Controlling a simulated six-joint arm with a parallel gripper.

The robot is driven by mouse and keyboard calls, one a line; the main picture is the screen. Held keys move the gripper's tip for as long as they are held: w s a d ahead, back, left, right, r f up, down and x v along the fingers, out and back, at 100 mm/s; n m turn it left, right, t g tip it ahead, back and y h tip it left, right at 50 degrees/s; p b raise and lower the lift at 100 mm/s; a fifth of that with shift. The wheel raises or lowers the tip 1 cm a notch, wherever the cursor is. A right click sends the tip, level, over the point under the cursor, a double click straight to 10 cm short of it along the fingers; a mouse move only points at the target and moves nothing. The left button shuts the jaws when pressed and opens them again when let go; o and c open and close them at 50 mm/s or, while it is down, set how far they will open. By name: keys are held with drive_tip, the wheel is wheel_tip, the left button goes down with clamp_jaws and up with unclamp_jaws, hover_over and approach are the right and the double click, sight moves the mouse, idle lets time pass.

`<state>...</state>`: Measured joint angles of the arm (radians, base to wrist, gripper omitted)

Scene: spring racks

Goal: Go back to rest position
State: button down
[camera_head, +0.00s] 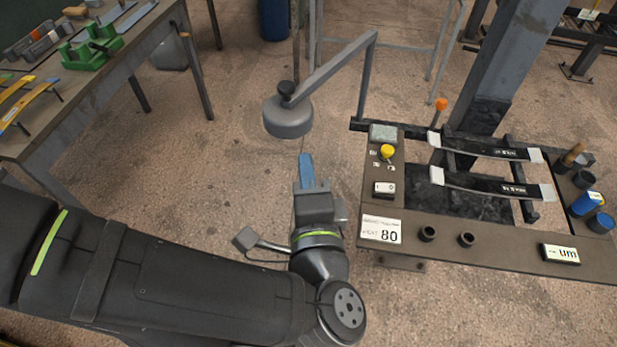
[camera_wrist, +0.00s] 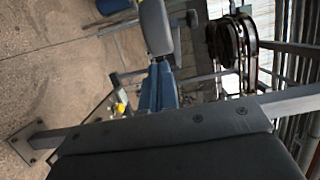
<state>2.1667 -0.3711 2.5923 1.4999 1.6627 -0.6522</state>
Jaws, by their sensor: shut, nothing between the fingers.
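My gripper (camera_head: 307,170) is in the middle of the head view, with blue fingers held together and nothing between them. It is at the end of my dark arm, over open floor, left of the brown workstation (camera_head: 480,244). The blue fingers also show in the wrist view (camera_wrist: 158,88). A grey round head on a bent arm (camera_head: 288,118) is just beyond the fingertips in the head view; I cannot tell the exact gap. Two dark spring leaves with pale ends lie on the workstation rack, an upper one (camera_head: 485,147) and a lower one (camera_head: 490,186).
The workstation carries a yellow knob (camera_head: 387,152), an orange-topped lever (camera_head: 441,104), a card reading 80 (camera_head: 381,229) and blue containers (camera_head: 587,203). A table (camera_head: 60,125) at left holds a green fixture (camera_head: 90,48) and yellow strips. A steel column stands behind the workstation.

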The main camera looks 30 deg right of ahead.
sight(298, 131)
drive_tip(key=shift+v, duration=1)
drive_tip(key=shift+w+d, duration=0.1)
drive_tip(key=shift+w, duration=0.1)
drive_tip(key=shift+x, duration=2.65)
drive_tip(key=shift+w, duration=0.15)
drive_tip(key=shift+s, duration=0.2)
drive_tip(key=shift+v, duration=2.85)
drive_tip(key=shift+x, duration=3.75)
drive_tip(key=shift+w, duration=0.1)
